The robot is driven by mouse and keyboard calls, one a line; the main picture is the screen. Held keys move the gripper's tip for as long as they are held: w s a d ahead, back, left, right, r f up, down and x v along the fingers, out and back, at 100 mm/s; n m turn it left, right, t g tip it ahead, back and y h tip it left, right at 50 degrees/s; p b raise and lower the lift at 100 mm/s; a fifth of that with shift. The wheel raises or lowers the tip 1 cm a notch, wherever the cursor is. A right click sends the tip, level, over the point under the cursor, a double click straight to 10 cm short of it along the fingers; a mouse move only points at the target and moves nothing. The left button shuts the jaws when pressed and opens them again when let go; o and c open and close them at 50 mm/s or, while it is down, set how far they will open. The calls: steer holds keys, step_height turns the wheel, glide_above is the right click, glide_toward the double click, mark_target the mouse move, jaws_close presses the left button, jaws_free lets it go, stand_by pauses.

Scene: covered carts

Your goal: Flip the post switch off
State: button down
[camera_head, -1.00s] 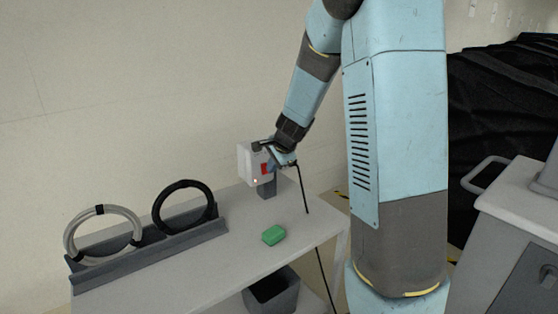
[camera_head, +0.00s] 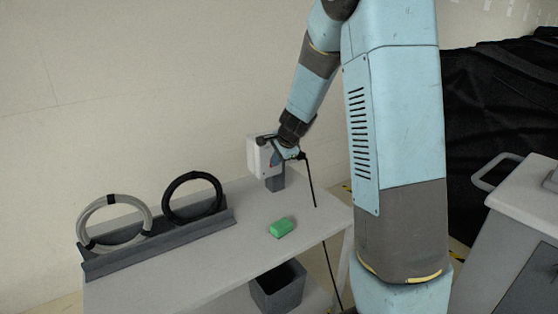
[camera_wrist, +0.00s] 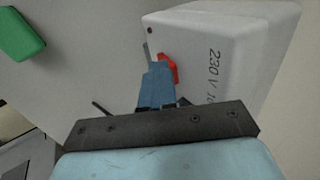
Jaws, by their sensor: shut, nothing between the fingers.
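The post switch is a white box (camera_head: 254,157) on a short grey post (camera_head: 275,182) at the far end of the table. In the wrist view the box (camera_wrist: 220,55) fills the upper right, with "230 V" printed on it. Its red lever (camera_wrist: 167,68) shows right at the tips of my gripper (camera_wrist: 158,68). The fingers are shut and empty, and they partly cover the lever. They look to be against it, but I cannot tell for sure whether they touch. In the head view my gripper (camera_head: 276,157) is in front of the box's face and hides most of the lever.
A green block (camera_head: 282,228) lies on the light table (camera_head: 215,262). Two rings, one grey (camera_head: 84,226) and one black (camera_head: 168,200), stand in a dark rack (camera_head: 160,250). A cable (camera_head: 312,190) hangs by the post. A grey cart (camera_head: 525,195) stands at the right.

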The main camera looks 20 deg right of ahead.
steer(key=shift+w+r, duration=0.15)
steer(key=shift+r, duration=0.7)
steer(key=shift+r, duration=0.1)
steer(key=s+f+v, duration=0.1)
steer(key=s+v, duration=0.1)
steer(key=v, duration=1.1)
steer(key=shift+d+f, duration=0.2)
steer(key=shift+d, duration=0.05)
steer(key=shift+s+d+f, duration=0.1)
steer(key=shift+s+f, duration=0.15)
steer(key=shift+f, duration=0.25)
steer(key=shift+w+f, duration=0.1)
stand_by(0.5)
